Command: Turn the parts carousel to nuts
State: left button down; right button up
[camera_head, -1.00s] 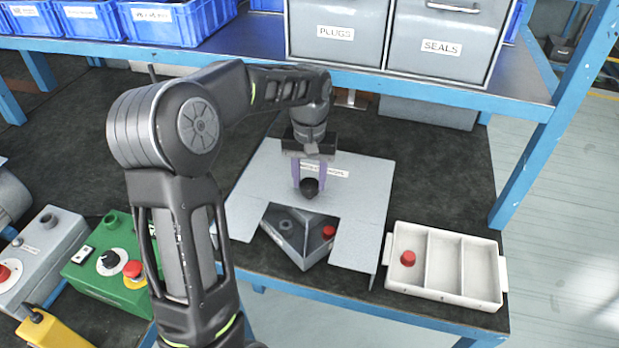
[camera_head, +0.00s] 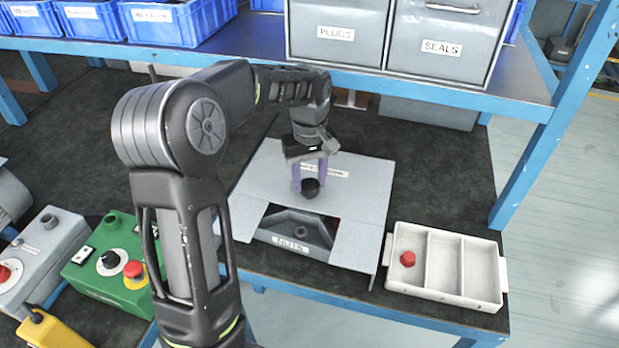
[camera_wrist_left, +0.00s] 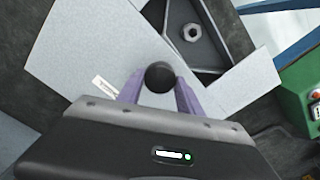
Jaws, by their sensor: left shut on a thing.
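The parts carousel lies under a grey cover plate (camera_head: 352,192) on the bench. Through the cover's front opening I see a dark grey carousel compartment (camera_head: 300,228) with a label on its front wall, too small to read surely. In the left wrist view a grey hex nut (camera_wrist_left: 192,32) lies in that compartment. My left gripper (camera_head: 309,182) has purple fingers and is shut on the black knob (camera_head: 310,187) on top of the cover. The knob also shows between the fingers in the left wrist view (camera_wrist_left: 159,77). My right gripper is not in view.
A white three-part tray (camera_head: 443,297) stands right of the carousel, with a red part (camera_head: 407,258) in its left compartment. Green (camera_head: 115,265) and grey (camera_head: 42,258) control boxes stand at the left. A shelf with PLUGS and SEALS drawers (camera_head: 440,40) hangs over the back.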

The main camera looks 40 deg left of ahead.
pick_arm(q)
jog(key=shift+n, duration=0.6)
jog(key=c, duration=0.8)
grip_release()
jog(key=shift+r, duration=0.1)
notch_tip(320, 180, up, 8)
jog(key=shift+f, duration=0.15)
